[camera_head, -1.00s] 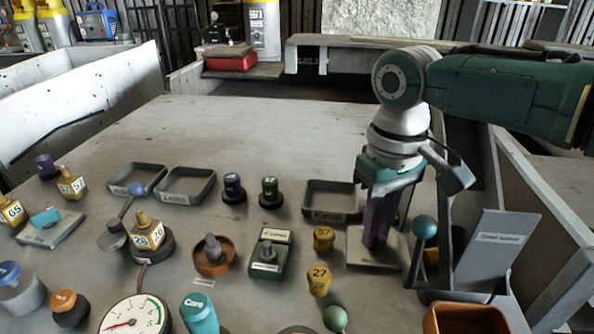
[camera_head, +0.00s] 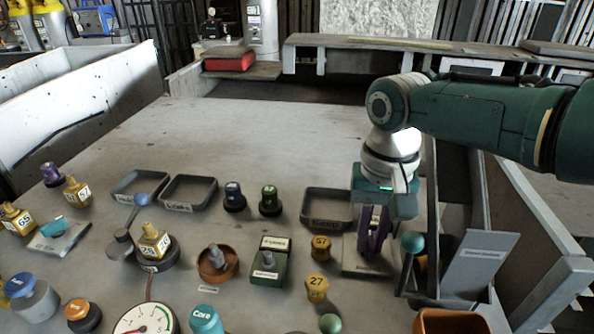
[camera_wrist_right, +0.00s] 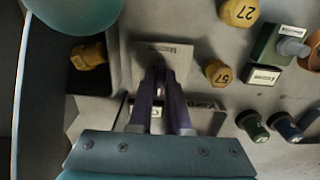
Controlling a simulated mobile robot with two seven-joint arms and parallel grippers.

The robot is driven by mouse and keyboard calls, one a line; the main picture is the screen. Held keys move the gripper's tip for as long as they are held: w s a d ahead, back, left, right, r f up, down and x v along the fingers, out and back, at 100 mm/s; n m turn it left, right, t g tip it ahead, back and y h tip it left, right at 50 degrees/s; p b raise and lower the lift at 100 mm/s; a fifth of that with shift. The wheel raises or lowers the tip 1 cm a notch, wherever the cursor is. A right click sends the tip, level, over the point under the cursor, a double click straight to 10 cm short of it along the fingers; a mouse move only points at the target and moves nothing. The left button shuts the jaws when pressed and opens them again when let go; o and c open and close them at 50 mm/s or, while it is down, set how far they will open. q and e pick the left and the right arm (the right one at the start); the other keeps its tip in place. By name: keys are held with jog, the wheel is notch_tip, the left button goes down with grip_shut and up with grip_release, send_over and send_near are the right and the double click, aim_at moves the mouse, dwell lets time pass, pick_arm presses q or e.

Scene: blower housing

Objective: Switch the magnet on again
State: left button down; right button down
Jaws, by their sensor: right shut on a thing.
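My right gripper (camera_head: 371,248) has purple fingers pointing down over a grey plate (camera_head: 352,268) with a label I cannot read. The plate also shows in the right wrist view (camera_wrist_right: 146,62). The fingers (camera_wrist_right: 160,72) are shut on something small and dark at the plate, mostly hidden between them. No part here is clearly marked as a magnet. A round dark base (camera_head: 170,262) holds numbered brass blocks (camera_head: 153,240) and has a cord. Beside it a lever with a blue ball (camera_head: 143,199) leans right. My left gripper is out of view.
A teal ball on a lever (camera_head: 412,242) stands just right of my gripper. The tray labelled Keep (camera_head: 306,222) is close on the left. Brass pieces (camera_head: 316,288) and a green block (camera_head: 268,270) stand nearby. The back of the table (camera_head: 250,135) is clear.

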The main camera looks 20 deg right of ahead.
jog(key=shift+m, duration=1.3)
jog(key=shift+p, duration=0.3)
jog(key=shift+a+r+m+p, duration=0.15)
jog(key=shift+m+p, duration=0.3)
jog(key=shift+m, duration=1.65)
jog(key=c, duration=1)
grip_release()
jog(key=shift+o, duration=0.2)
notch_tip(320, 180, up, 6)
jog(key=p, duration=0.6)
